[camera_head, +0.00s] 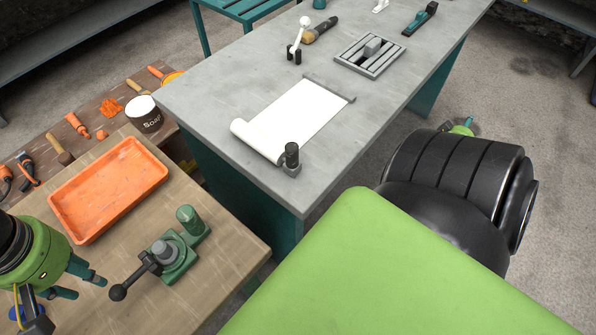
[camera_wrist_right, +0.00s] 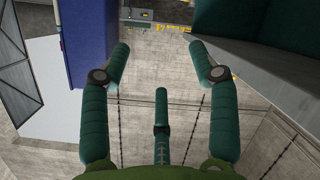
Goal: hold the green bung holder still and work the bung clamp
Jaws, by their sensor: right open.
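The green bung holder (camera_head: 181,268) sits on the wooden bench (camera_head: 225,290) near its front right corner. A grey round bung (camera_head: 163,250) stands in it, beside a green upright cylinder (camera_head: 189,216). The dark bung clamp (camera_head: 150,264) has a lever ending in a black ball knob (camera_head: 117,292) that points to the lower left. My left gripper (camera_head: 90,288) is left of the knob, empty, with its teal fingers apart and not touching it. My right gripper is open and empty in the right wrist view (camera_wrist_right: 160,62); in the head view my arm mostly hides it.
An orange tray (camera_head: 108,185) lies behind the holder. A grey table (camera_head: 205,95) beyond carries a white paper roll (camera_head: 290,120), a dark post (camera_head: 292,157) and a grate (camera_head: 370,54). A soap tub (camera_head: 144,113) and tools lie on a low board. The wood right of the holder is bare.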

